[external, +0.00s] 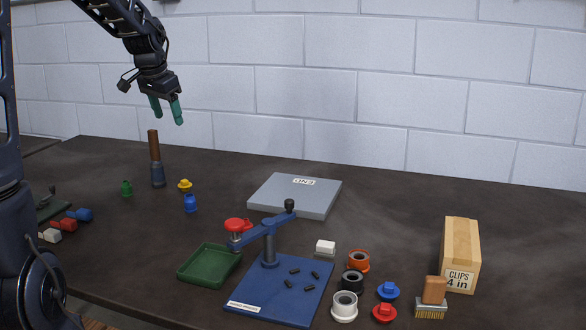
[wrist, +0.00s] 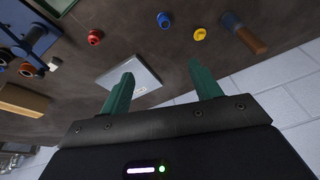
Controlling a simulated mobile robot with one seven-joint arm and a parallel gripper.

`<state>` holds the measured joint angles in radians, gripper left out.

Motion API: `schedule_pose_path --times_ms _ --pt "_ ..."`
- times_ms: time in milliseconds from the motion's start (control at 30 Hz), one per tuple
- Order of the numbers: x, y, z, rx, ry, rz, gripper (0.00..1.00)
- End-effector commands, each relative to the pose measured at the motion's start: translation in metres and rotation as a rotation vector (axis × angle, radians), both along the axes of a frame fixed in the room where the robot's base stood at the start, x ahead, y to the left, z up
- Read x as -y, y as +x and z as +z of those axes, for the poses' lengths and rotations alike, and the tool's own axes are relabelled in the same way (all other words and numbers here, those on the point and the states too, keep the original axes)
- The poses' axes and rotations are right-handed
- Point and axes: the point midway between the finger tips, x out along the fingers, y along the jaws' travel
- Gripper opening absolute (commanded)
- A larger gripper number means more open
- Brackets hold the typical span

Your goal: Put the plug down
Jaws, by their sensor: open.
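Several small coloured plugs stand on the dark table in the external view: a green one (external: 127,188), a yellow one (external: 185,185) and a blue one (external: 190,203) at the left. Another blue plug (external: 388,290) and a red plug (external: 384,312) stand at the front right. The yellow plug (wrist: 199,34) and a blue plug (wrist: 164,20) also show in the wrist view. My gripper (external: 166,108) hangs high above the back left of the table, fingers pointing down. In the wrist view its green fingers (wrist: 165,72) are apart with nothing between them.
A wooden-handled tool (external: 155,158) stands upright below my gripper. A grey slab marked END (external: 270,200), a green tray (external: 200,268), a blue lever stand (external: 300,305), several ring fittings (external: 344,306), a brush (external: 433,292) and a CLIPS box (external: 460,245) occupy the table.

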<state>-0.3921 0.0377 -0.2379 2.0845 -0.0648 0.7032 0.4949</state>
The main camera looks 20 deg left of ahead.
Motion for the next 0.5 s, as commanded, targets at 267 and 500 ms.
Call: schedule_pose_path --times_ms 267,500 --pt "0.036 -0.083 0.042 0.017 0.015 0.065 0.63" --pt "0.057 -0.156 0.062 0.035 0.003 0.129 0.63"
